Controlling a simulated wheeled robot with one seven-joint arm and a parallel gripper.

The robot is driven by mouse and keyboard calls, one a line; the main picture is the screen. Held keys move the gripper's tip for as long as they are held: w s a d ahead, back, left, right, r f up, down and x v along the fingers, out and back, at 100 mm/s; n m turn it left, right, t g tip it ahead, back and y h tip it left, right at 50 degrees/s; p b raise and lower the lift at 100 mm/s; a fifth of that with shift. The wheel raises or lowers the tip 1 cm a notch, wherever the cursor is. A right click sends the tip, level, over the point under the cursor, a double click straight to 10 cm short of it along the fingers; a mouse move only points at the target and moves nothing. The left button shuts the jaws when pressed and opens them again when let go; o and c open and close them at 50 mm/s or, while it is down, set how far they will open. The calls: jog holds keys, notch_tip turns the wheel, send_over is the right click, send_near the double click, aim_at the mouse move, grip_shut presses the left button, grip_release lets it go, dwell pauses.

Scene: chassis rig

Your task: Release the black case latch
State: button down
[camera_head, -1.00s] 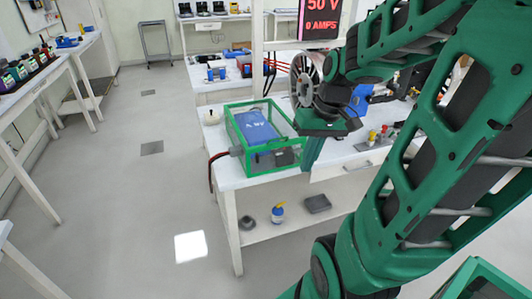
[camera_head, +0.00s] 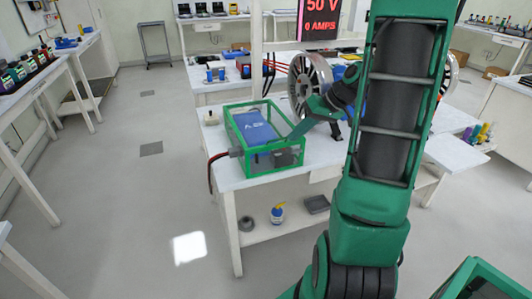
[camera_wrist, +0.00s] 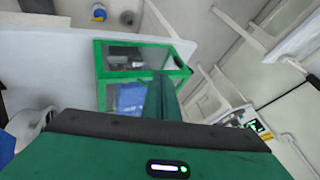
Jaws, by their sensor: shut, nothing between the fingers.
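A clear case with a green frame (camera_head: 232,127) sits on the white table, with a blue block (camera_head: 257,127) inside. A black block (camera_head: 285,157), probably the latch, is at its front right face; its exact shape is too small to tell. The case also shows in the wrist view (camera_wrist: 185,73), with a dark part (camera_wrist: 124,57) behind its clear panel. My gripper (camera_head: 293,136) is shut and empty, its fingers pointing down-left at the right side of the case, close above the black block. In the wrist view the shut fingers (camera_wrist: 160,84) overlap the case; contact cannot be told.
A large spoked wheel (camera_head: 310,78) stands behind my wrist. The lower shelf holds a blue bottle (camera_head: 277,212) and a dark tray (camera_head: 317,204). Floor left of the table is clear.

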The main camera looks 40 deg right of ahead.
aim_at(267, 152)
jog(key=x, duration=0.9)
jog(key=shift+w+a+f, duration=0.15)
jog(key=shift+a+f, duration=0.05)
jog(key=shift+f, duration=0.1)
jog(key=shift+w+a, duration=0.2)
jog(key=shift+a, duration=0.4)
jog(key=shift+w+a, duration=0.15)
jog(key=shift+a, duration=0.4)
jog(key=shift+w+a, duration=0.3)
jog(key=shift+a, duration=0.5)
jog(key=shift+d, duration=0.1)
